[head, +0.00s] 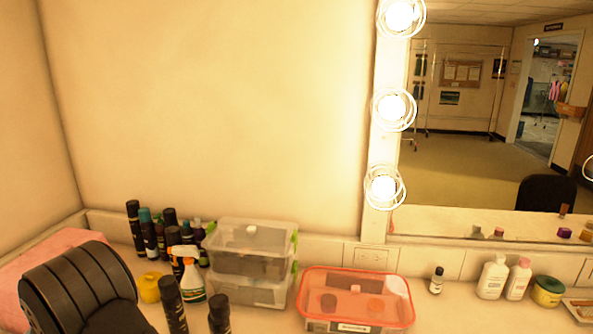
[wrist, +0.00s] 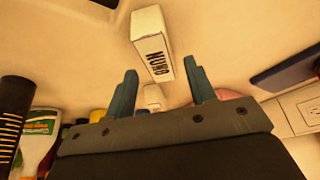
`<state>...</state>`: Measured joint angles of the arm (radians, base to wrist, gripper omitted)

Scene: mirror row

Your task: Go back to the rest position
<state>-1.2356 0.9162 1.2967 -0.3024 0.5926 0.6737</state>
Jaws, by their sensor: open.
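My gripper (wrist: 163,90) shows in the wrist view with two blue-grey fingers apart and nothing between them touching. A white box with dark lettering (wrist: 151,42) appears beyond the fingertips; I cannot tell how far off it is. In the head view my gripper is not seen; a dark ribbed rounded shape (head: 78,290) at the lower left may be part of my arm.
Several dark bottles, a spray bottle (head: 188,275) and a yellow jar (head: 150,287) stand at the left. Stacked clear bins (head: 250,262) and a red-rimmed container (head: 355,297) fill the middle. White bottles (head: 493,276) stand below the mirror (head: 470,150). Counter between container and bottles is mostly clear.

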